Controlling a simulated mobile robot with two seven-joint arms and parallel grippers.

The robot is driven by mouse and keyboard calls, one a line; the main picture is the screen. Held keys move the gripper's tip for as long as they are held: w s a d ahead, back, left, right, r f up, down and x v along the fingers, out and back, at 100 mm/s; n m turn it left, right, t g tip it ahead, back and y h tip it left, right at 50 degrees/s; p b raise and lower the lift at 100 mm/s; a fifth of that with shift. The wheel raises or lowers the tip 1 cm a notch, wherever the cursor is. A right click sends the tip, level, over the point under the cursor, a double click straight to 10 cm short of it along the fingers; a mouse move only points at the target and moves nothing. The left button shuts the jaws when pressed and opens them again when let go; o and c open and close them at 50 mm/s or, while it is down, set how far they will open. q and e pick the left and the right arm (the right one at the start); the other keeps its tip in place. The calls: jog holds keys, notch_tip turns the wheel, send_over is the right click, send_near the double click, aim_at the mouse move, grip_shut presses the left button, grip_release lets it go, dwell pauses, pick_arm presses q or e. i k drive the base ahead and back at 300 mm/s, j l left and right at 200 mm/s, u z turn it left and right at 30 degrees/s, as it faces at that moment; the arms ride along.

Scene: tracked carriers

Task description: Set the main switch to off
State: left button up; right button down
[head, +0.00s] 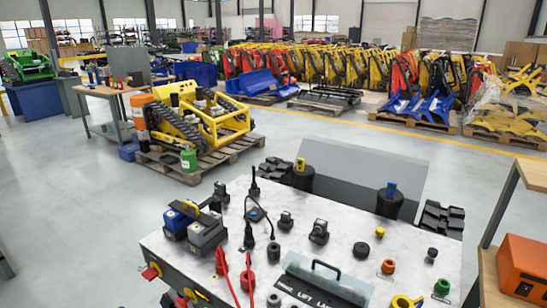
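No switch in view carries a legible main-switch label. I cannot tell the set position of either. Neither of my grippers is in view.
The speckled bench top (330,245) holds blue-and-grey boxes (207,232), red-handled cables (222,262), black switches, coloured buttons and a grey handled plate (318,285). An orange box (522,268) stands on a wooden shelf at right. Open floor lies left.

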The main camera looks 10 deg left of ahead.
aim_at(149, 274)
jog(key=k+j, duration=0.3)
jog(key=k, duration=0.15)
jog(key=k+j, duration=0.25)
jog(key=k, duration=0.2)
